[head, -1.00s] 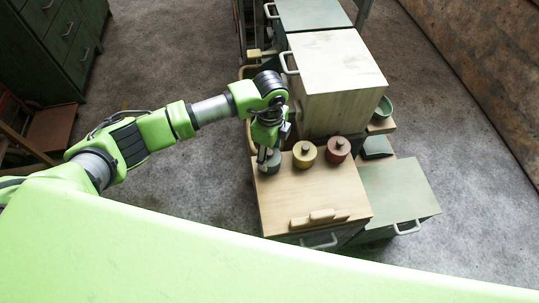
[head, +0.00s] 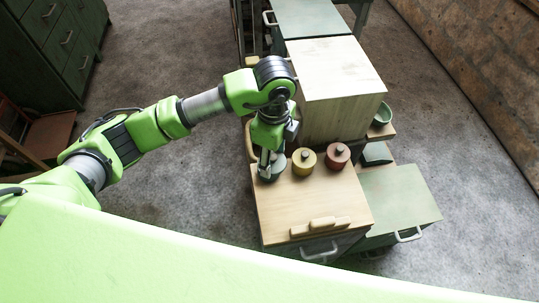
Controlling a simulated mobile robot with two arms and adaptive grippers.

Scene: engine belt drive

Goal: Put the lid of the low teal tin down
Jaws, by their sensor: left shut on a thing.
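The low teal tin (head: 276,171) is at the back left corner of the light wooden cabinet top (head: 300,203), partly hidden by my left gripper. My left gripper (head: 266,168) points down over it and is shut on the lid of the teal tin. The lid is mostly hidden by the fingers, and I cannot tell how far it stands above the tin. My right gripper is not in view.
A yellow tin (head: 303,163) and a red tin (head: 337,157) stand just right of the teal tin. A wooden rack (head: 320,227) lies at the front edge. A tall pale cabinet (head: 338,75) rises behind. The middle of the top is clear.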

